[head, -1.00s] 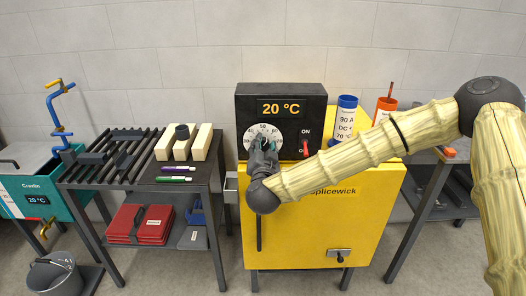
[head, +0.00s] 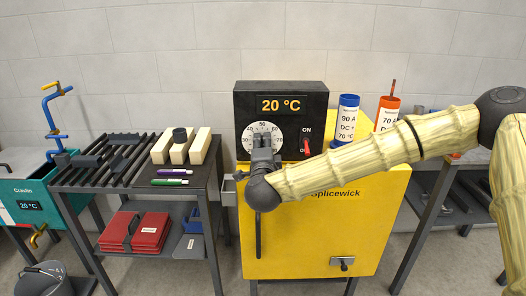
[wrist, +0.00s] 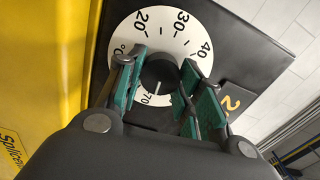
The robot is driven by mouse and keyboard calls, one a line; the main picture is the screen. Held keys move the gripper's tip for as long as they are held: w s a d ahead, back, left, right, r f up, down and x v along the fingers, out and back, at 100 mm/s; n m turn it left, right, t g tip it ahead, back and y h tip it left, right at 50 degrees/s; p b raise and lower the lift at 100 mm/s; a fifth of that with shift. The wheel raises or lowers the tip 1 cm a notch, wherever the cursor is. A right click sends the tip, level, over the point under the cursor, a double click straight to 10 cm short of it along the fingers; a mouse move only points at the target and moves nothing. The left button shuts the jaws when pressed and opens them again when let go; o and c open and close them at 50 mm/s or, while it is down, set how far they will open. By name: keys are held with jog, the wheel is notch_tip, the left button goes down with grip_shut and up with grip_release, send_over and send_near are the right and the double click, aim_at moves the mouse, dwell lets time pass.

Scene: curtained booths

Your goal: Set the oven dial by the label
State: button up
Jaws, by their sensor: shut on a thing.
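The yellow oven (head: 315,225) marked Splicewick carries a black control box (head: 318,101) whose display (head: 281,104) reads 20 °C. Its white numbered dial (head: 276,131) also shows in the wrist view (wrist: 186,40). My gripper (wrist: 160,82) is shut on the dark dial knob (wrist: 161,70), its green-padded fingers on either side. A white mark on the knob lies close to the 70. In the head view my gripper covers the knob. The blue canister (head: 347,112) has a label (head: 345,124) reading 90 A, DC + and 70 °C.
An ON switch (head: 305,146) is right of the dial. An orange canister (head: 386,113), its label partly hidden by my arm, stands at right. A dark rack (head: 120,160) with pale blocks and markers is at left. A long handle (head: 258,236) hangs on the oven front.

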jog(key=shift+m, duration=0.6)
jog(key=o, duration=1)
jog(key=shift+o, duration=0.2)
jog(key=s, duration=1.2)
